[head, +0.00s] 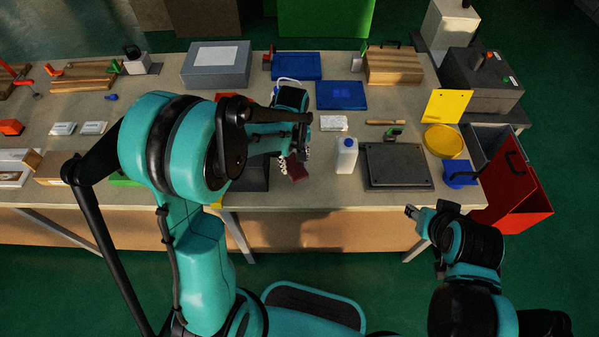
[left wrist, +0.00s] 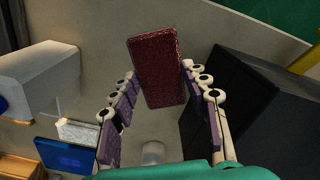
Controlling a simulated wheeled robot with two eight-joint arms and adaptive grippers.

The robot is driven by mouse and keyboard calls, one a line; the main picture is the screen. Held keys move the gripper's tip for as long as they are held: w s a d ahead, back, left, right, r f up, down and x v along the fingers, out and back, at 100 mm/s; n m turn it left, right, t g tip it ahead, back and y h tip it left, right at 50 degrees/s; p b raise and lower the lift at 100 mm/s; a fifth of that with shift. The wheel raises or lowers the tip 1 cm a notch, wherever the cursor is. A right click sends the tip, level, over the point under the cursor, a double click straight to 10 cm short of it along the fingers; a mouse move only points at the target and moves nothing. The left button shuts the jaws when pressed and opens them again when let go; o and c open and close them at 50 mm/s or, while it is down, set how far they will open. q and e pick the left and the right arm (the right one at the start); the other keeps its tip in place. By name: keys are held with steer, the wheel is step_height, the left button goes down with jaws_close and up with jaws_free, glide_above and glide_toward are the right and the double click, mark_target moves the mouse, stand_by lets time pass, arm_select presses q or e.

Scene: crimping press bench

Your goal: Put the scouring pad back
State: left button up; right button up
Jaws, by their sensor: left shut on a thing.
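The dark red scouring pad (head: 297,172) is between the fingers of my left gripper (head: 292,163), near the front edge of the bench in the head view. In the left wrist view the pad (left wrist: 157,68) stands out past the fingertips, tilted slightly, with my left gripper (left wrist: 155,90) shut on it from both sides. I cannot tell whether the pad touches the bench top. My right gripper (head: 412,212) is at the lower right, in front of the bench and away from the pad; its opening is unclear.
A dark box (head: 254,176) stands left of the pad; it also shows in the left wrist view (left wrist: 235,105). A white bottle (head: 346,157) stands to the right, then a dark plate (head: 397,168). A blue tray (head: 341,95) lies behind. A red bin (head: 513,195) is far right.

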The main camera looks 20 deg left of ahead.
mark_target(303, 168)
arm_select(q)
steer(key=n, duration=0.2)
steer(key=w+d+r+n, duration=0.1)
steer(key=n, duration=0.2)
steer(key=w+r+n, duration=0.1)
steer(key=n, duration=0.2)
steer(key=shift+w+d+r+p, duration=0.15)
steer(key=shift+d+r+p, duration=0.15)
steer(key=shift+p, duration=0.1)
steer(key=f+n, duration=0.1)
steer(key=f+n+b, duration=0.1)
steer(key=f+n, duration=0.1)
steer(key=w+f+n+b, duration=0.1)
steer(key=shift+d+f, duration=0.2)
steer(key=shift+f, duration=0.15)
steer(key=shift+s+f+b, duration=0.1)
steer(key=shift+f+b, duration=0.8)
steer(key=shift+f, duration=1.3)
steer(key=shift+f, duration=0.15)
steer(key=o, duration=1.2)
